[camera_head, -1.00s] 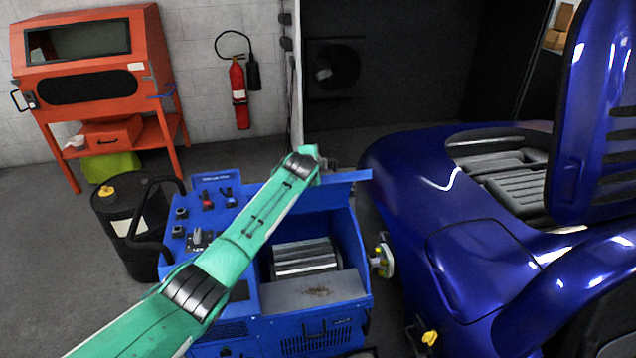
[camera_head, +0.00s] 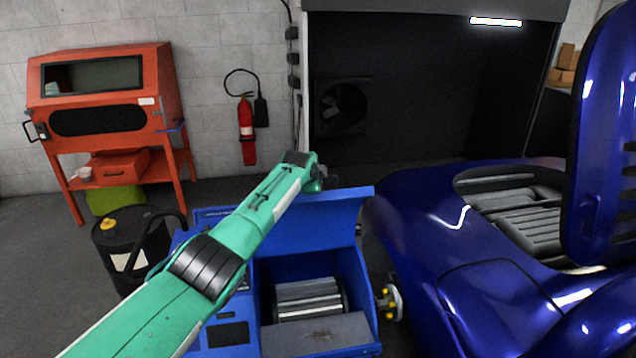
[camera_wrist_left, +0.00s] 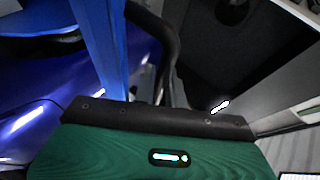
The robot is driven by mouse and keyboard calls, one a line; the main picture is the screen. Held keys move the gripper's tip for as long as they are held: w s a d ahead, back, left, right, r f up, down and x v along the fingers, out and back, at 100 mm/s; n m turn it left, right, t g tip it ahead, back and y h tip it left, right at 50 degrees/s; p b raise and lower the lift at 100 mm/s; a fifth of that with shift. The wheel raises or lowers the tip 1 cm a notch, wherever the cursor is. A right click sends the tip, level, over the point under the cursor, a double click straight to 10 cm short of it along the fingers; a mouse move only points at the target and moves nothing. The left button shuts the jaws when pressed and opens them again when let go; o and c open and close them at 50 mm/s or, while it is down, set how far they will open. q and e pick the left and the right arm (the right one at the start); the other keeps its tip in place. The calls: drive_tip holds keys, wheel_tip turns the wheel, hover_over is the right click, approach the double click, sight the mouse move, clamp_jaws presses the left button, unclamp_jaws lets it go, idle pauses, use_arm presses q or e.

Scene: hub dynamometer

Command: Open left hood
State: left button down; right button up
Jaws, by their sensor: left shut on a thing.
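The hood (camera_head: 318,222) is a flat blue panel on the blue dynamometer (camera_head: 235,335). It stands raised at the back of an open bay with a ribbed metal roller (camera_head: 308,300) inside. My left gripper (camera_head: 325,182) is at the hood's upper edge, shut on the hood; my green arm hides part of the machine and the exact grip. In the left wrist view the hood's blue panel (camera_wrist_left: 98,45) runs up from the gripper's dark front edge, and the fingertips cannot be made out. My right gripper is not in view.
A blue car (camera_head: 450,260) with a raised panel stands close on the right. A black drum (camera_head: 125,245) is on the left, behind my arm. An orange cabinet (camera_head: 105,95) and a red fire extinguisher (camera_head: 247,130) are at the back wall. Some floor is clear between them.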

use_arm(q)
drive_tip(key=shift+f, duration=0.1)
idle(0.3)
drive_tip(key=c, duration=1.7)
unclamp_jaws()
drive_tip(key=shift+w, duration=0.1)
drive_tip(key=shift+s+a+r, duration=0.1)
drive_tip(key=shift+s+r, duration=0.15)
drive_tip(key=shift+r, duration=0.05)
drive_tip(key=shift+v, duration=0.8)
drive_tip(key=shift+b+v, duration=1.3)
drive_tip(key=shift+v, duration=4.45)
